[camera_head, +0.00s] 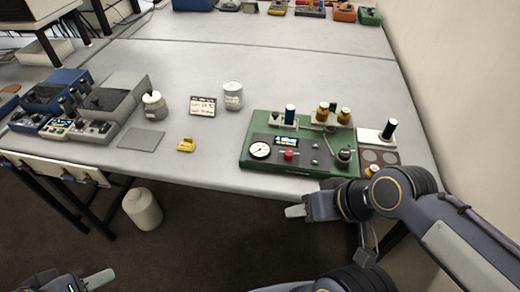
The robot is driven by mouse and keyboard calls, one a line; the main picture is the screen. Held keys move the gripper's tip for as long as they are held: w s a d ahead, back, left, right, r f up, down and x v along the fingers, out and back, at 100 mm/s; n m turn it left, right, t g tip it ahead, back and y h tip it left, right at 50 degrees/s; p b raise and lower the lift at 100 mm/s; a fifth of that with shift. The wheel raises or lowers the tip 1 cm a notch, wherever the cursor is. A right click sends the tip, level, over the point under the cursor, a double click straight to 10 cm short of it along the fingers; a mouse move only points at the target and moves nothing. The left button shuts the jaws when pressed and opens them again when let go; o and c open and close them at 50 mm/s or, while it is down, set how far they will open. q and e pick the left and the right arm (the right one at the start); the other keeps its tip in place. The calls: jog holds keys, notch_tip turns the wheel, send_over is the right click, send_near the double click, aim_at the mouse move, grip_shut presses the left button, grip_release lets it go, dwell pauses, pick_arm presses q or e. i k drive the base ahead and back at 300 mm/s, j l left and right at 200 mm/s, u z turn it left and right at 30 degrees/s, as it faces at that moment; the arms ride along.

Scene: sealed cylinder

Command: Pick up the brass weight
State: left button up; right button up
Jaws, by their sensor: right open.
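A small brass-coloured piece (372,170), which looks like the brass weight, sits at the front edge of a plate with grey round spots (380,158), at the table's right front. It is partly hidden behind my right arm. My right gripper (297,211) is open and empty in front of the table edge, left of and nearer than the brass piece. Its fingers point left. My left gripper (98,280) is at the bottom left, far from the table top. Only one pale finger shows clearly, and the picture edge cuts the rest off.
A green apparatus (257,135) with a gauge, knobs and brass-topped cylinders stands left of the plate. A black cylinder (389,129) stands behind the spots. A yellow block (186,144), grey can (233,95) and instruments are further left.

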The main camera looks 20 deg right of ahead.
aim_at(343, 118)
jog(key=z, duration=1.45)
jog(key=i+l+u, duration=0.2)
jog(key=u, duration=0.3)
jog(key=i+l+u, duration=0.15)
jog(key=l+u, duration=0.15)
jog(key=u, duration=0.15)
jog(key=i+l+u, duration=0.1)
jog(key=l+u, duration=0.25)
jog(key=u, duration=0.15)
